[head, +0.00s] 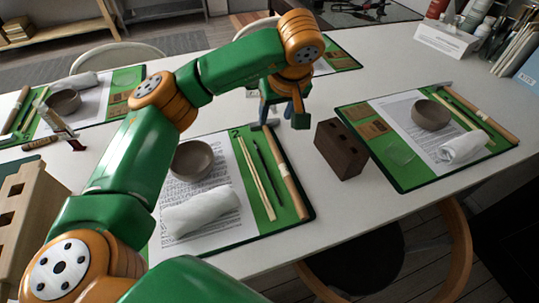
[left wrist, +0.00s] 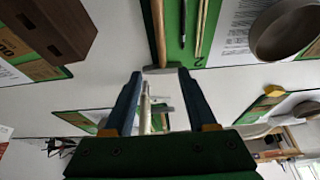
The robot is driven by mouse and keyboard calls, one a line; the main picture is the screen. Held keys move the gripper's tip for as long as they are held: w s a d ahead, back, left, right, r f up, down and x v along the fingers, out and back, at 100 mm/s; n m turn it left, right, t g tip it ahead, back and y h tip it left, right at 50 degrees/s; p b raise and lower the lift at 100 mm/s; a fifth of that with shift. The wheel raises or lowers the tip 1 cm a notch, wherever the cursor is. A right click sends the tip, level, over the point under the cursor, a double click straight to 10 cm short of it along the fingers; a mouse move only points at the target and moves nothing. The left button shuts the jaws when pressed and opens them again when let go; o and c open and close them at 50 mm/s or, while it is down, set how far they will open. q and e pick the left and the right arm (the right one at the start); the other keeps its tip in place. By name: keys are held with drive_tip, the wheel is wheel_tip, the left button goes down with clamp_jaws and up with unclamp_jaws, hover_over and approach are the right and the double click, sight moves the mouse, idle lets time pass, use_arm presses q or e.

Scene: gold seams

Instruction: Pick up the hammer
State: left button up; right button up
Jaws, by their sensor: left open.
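The hammer lies along the right edge of the near middle green mat. Its wooden handle (head: 286,178) points away from me, and its grey head (head: 265,125) is at the far end, past the mat edge. My left gripper (head: 282,115) is open above the table by the hammer head. In the left wrist view the handle (left wrist: 158,35) runs up from the grey head (left wrist: 163,69), which shows at the gap between the open fingertips (left wrist: 160,77). The fingers do not appear shut on it. My right gripper is not in view.
A dark brown block with holes (head: 340,148) stands close right of the hammer. The near mat (head: 270,221) holds a bowl (head: 192,159), a white cloth roll (head: 200,211) and thin sticks. Another set mat (head: 405,184) lies at right.

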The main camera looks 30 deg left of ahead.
sight(270, 137)
use_arm(q)
wheel_tip(270, 137, down, 2)
drive_tip(key=shift+f+b, duration=0.1)
drive_tip(key=shift+b, duration=0.2)
drive_tip(key=x, duration=0.6)
drive_tip(key=shift+s+a+f, duration=0.15)
drive_tip(key=shift+f, duration=0.15)
drive_tip(key=shift+f, duration=0.2)
clamp_jaws()
